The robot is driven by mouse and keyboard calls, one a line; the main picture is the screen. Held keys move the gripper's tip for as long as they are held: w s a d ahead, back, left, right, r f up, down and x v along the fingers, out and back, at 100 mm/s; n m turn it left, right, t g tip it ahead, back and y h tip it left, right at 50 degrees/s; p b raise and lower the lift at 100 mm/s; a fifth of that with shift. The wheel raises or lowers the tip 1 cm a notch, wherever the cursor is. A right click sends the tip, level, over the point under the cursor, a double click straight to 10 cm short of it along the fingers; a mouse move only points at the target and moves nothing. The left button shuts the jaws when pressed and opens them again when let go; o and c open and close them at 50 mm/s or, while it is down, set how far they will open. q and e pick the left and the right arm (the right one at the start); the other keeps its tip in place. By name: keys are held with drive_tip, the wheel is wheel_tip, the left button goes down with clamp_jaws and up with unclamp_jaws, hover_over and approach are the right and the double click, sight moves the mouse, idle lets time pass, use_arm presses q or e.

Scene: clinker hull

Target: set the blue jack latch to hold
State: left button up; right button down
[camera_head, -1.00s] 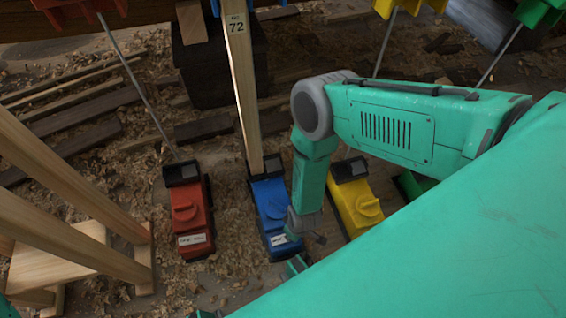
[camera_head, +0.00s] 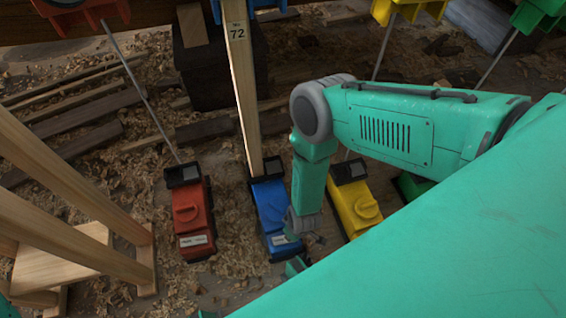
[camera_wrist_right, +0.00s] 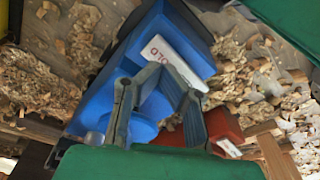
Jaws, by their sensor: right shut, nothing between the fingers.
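The blue jack (camera_head: 268,200) stands on the chip-strewn ground in the head view, at the foot of an upright wooden prop (camera_head: 244,95) marked 72. It has a raised blue latch on top and a pale label near its front end. My right gripper (camera_head: 297,265) is low at the jack's front end, partly hidden by my own arm. In the right wrist view the shut, empty right gripper (camera_wrist_right: 160,92) is in front of the blue jack (camera_wrist_right: 115,65), over the edge of its label (camera_wrist_right: 178,55). The rounded blue latch (camera_wrist_right: 143,130) is partly behind the fingers. Contact cannot be told.
A red jack (camera_head: 192,222) stands left of the blue one, and a yellow jack (camera_head: 356,205) stands right of it. A wooden trestle (camera_head: 143,260) is at the left. Thin metal rods slant down from coloured brackets above. My right arm crosses the right side.

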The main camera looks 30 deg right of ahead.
drive_tip(key=shift+r+p, duration=1.9)
drive_tip(key=shift+r, duration=0.75)
drive_tip(key=s+d+r+m+p, duration=0.1)
drive_tip(key=s+d+r+p, duration=0.1)
drive_tip(key=r, duration=1.1)
drive_tip(key=s+d+r+m+p, duration=0.1)
drive_tip(key=s+d+r+p, duration=0.2)
drive_tip(key=r, duration=0.9)
drive_tip(key=s+d+r+g+p, duration=0.1)
drive_tip(key=s+d+r+p, duration=0.2)
drive_tip(key=r, duration=1)
drive_tip(key=s+p, duration=0.3)
drive_tip(key=p, duration=0.1)
drive_tip(key=shift+r+m, duration=0.35)
drive_tip(key=shift+m, duration=0.05)
